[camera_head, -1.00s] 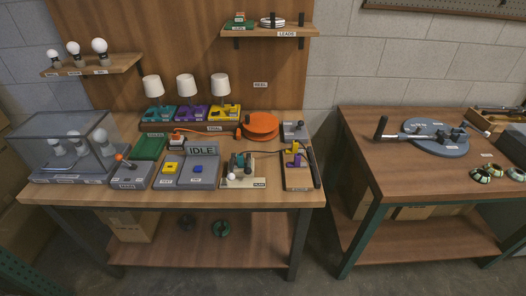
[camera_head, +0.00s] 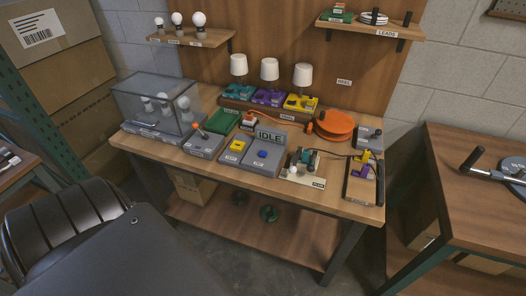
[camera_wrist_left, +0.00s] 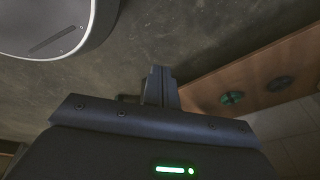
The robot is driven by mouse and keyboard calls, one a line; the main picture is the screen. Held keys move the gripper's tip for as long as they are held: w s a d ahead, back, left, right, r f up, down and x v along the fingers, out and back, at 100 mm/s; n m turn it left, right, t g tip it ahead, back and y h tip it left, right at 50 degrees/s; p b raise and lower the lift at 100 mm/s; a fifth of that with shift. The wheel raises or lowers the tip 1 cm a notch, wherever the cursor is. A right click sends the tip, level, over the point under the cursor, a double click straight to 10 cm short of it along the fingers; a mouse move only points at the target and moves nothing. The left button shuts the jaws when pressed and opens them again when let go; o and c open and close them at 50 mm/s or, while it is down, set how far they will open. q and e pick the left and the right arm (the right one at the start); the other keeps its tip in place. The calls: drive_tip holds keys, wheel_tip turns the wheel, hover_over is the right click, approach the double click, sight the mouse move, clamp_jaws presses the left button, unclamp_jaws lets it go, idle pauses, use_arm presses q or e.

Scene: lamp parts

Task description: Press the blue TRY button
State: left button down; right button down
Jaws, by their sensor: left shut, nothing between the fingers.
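The blue TRY button (camera_head: 262,154) sits on a grey sloped box at the front of the workbench, below a display reading IDLE (camera_head: 270,135). A yellow button (camera_head: 238,146) is on the grey box just left of it. In the left wrist view, my left gripper (camera_wrist_left: 160,72) is shut and empty, above the dark floor. The blue button does not show in that view. In the head view, my dark left arm fills the lower left, well apart from the button; its fingertips are not visible there. My right gripper is in neither current view.
A lever box (camera_head: 204,141) and a clear case with bulbs (camera_head: 157,105) stand left of the buttons. A mount with a small white ball (camera_head: 300,168) is on the right. Three lamps stand behind. The lower shelf (camera_head: 250,228) holds green and dark rings.

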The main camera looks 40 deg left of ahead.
use_arm(q)
drive_tip(key=w+r+m+t+p, duration=0.15)
drive_tip(key=w+r+m, duration=0.45)
drive_tip(key=w+r, duration=0.8)
drive_tip(key=w+d+r+m+t+p, duration=0.1)
drive_tip(key=w+r+m, duration=0.4)
drive_tip(key=r, duration=0.5)
drive_tip(key=w+r+m+t+h+p, duration=0.15)
drive_tip(key=w+r+m, duration=0.35)
drive_tip(key=r, duration=0.5)
drive_tip(key=w+d+r+m+t+p, duration=0.1)
drive_tip(key=w+r+m, duration=0.4)
drive_tip(key=r, duration=0.4)
drive_tip(key=w+a+r+m, duration=0.4)
drive_tip(key=a+r+m, duration=0.2)
drive_tip(key=a+m, duration=0.3)
drive_tip(key=w+a+r+m+y, duration=0.1)
drive_tip(key=w+a+r+m, duration=0.3)
drive_tip(key=a+r+m, duration=0.3)
drive_tip(key=a+m, duration=0.2)
drive_tip(key=shift+w+a+g, duration=0.15)
drive_tip(key=shift+a+g, duration=0.15)
drive_tip(key=shift+a, duration=0.05)
drive_tip(key=shift+y, duration=0.25)
